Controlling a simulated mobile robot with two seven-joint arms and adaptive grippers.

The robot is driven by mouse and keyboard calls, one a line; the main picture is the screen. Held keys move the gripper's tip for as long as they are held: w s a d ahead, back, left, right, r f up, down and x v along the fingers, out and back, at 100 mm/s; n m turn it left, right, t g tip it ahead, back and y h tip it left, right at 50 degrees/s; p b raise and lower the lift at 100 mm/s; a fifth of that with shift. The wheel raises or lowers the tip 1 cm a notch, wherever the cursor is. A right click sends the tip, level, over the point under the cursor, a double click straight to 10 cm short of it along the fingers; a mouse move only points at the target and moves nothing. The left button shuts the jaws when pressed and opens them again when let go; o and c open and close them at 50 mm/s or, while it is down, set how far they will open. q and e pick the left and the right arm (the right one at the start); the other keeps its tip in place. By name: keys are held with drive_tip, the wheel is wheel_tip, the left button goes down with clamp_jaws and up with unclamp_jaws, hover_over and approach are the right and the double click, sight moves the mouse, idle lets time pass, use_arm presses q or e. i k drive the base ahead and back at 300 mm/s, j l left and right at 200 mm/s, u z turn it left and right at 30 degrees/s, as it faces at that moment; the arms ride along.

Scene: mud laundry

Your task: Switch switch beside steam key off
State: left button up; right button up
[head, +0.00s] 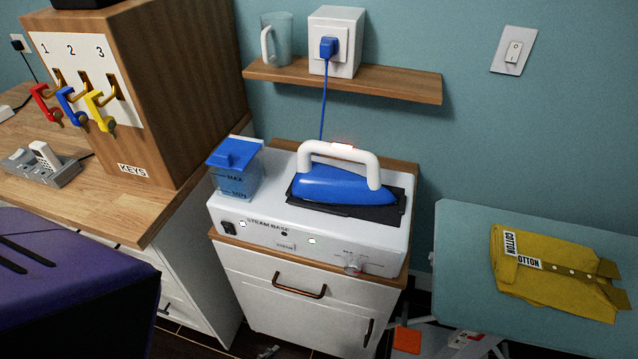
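The white steam base (330,241) stands on a small white cabinet, its front panel facing me. The rocker's position is too small to read. A blue iron (335,185) with a white handle rests on the base's dark pad; a red light glows on the handle. Neither gripper shows.
A blue-lidded water tank (235,170) sits at the base's left end. Above, a wooden shelf (400,86) holds a glass jug and a socket box (336,50) with a blue plug. A wall switch (513,52) is upper right. A key cabinet (190,90) stands left; an ironing board (465,250) right.

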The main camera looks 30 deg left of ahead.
sight(229, 229)
drive_tip(key=j+u, duration=0.15)
drive_tip(key=u, duration=0.25)
drive_tip(key=j+u, duration=0.1)
drive_tip(key=u, duration=0.3)
drive_tip(key=i+l, duration=0.05)
